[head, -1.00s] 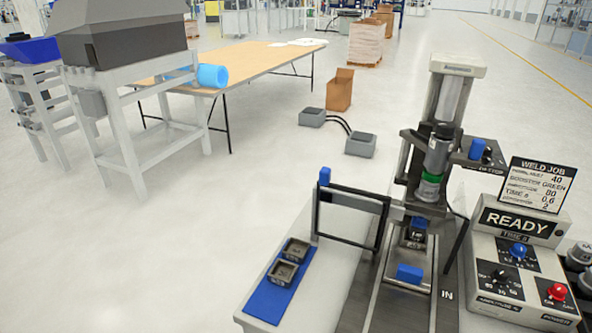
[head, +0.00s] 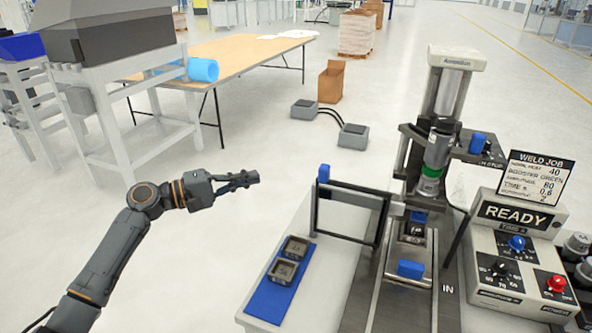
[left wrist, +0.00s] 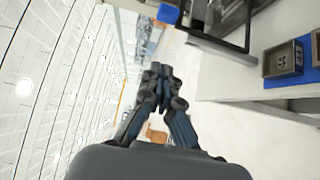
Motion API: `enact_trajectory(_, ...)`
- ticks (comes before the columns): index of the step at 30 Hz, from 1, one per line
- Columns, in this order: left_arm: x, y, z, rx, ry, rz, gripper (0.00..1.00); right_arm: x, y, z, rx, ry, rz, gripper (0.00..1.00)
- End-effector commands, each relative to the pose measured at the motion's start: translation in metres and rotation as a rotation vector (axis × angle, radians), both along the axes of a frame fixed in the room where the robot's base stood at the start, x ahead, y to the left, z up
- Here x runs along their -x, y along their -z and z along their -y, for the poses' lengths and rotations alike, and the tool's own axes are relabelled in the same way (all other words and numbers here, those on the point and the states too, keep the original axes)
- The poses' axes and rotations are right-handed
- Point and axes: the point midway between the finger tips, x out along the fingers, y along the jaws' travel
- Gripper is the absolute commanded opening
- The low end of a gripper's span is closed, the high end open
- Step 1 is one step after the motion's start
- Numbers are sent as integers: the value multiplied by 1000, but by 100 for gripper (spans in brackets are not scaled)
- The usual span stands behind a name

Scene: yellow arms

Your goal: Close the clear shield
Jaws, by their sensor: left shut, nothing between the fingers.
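The clear shield (head: 349,212) is a dark-framed see-through panel standing upright. It swings out to the left of the welding press (head: 434,165), with its right edge beside the press. A blue handle (head: 324,173) tops the shield's left post. My left gripper (head: 252,179) is shut and empty, to the left of the blue handle and apart from it. In the left wrist view the fingers (left wrist: 162,72) are together, with the shield frame (left wrist: 243,30) and blue handle (left wrist: 168,13) above and to the right. My right gripper is not in view.
A blue mat (head: 270,300) with two grey parts (head: 284,272) lies on the bench left of the press. The control box (head: 511,265) reads READY on the right. Two grey pedals (head: 353,137) sit on the floor behind. Open floor surrounds my left arm.

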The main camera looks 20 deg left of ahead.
Motion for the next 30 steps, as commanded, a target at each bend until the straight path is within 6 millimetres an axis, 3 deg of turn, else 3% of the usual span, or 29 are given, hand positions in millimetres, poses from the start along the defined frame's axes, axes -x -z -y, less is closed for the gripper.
enact_trajectory(5,-8,-9,12,13,10,5,0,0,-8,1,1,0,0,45)
enact_trajectory(18,-70,-10,78,10,8,4,0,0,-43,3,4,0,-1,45)
enact_trajectory(24,-66,-8,105,8,8,3,0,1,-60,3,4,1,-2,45)
enact_trajectory(30,-66,-5,114,8,6,3,0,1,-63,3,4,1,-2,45)
